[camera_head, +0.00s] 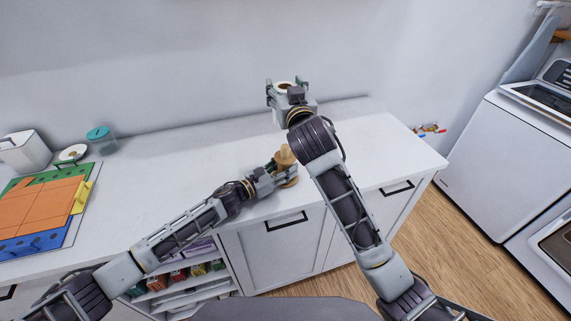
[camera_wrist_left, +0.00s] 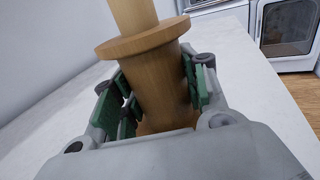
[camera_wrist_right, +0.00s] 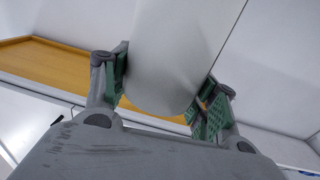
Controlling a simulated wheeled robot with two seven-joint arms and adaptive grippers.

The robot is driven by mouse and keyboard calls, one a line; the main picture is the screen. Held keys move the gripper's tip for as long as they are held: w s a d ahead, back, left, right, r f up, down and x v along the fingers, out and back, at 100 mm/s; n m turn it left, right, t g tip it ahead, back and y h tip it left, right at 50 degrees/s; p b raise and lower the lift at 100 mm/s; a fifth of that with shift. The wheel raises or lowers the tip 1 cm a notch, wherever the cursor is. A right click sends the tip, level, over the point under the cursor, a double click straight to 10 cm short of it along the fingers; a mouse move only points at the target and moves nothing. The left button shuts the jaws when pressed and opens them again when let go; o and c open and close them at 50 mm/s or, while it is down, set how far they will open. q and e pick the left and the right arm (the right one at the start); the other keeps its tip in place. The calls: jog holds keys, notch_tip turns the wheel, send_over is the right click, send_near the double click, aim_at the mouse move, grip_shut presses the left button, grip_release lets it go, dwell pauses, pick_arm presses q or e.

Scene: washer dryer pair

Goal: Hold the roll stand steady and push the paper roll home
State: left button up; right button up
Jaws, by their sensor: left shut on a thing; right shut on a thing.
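The wooden roll stand (camera_head: 285,157) is upright on the white counter near its front edge. My left gripper (camera_head: 279,174) is shut on its lower body; the left wrist view shows the pads of my left gripper (camera_wrist_left: 158,95) on both sides of the stand (camera_wrist_left: 152,75), below its round flange, with a thinner post rising out of the picture. My right gripper (camera_head: 288,94) is shut on the white paper roll (camera_head: 284,86), whose brown core shows from above. The right wrist view shows the roll (camera_wrist_right: 178,50) between the pads of my right gripper (camera_wrist_right: 165,92).
A coloured board (camera_head: 45,212), a white bin (camera_head: 24,152), a small plate (camera_head: 72,154) and a teal-lidded jar (camera_head: 101,140) stand at the left. A white machine (camera_head: 505,160) is at the right. The middle of the counter (camera_head: 170,170) is clear.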

jog(key=w+d+f, duration=0.2)
jog(key=d, duration=0.3)
jog(key=a+n+g+y, duration=0.1)
jog(key=y, duration=0.1)
jog(key=s+a+n+y, duration=0.1)
jog(key=a+y, duration=0.1)
jog(key=s+a+f+n+g+y, duration=0.1)
jog(key=a+n, duration=0.1)
jog(key=shift+g+y, duration=0.3)
jog(key=shift+y, duration=0.1)
dwell(0.7)
send_over(285, 146)
jog(key=shift+w+f, duration=0.1)
jog(key=shift+f, duration=2.35)
jog(key=shift+f, duration=2.35)
dwell(0.9)
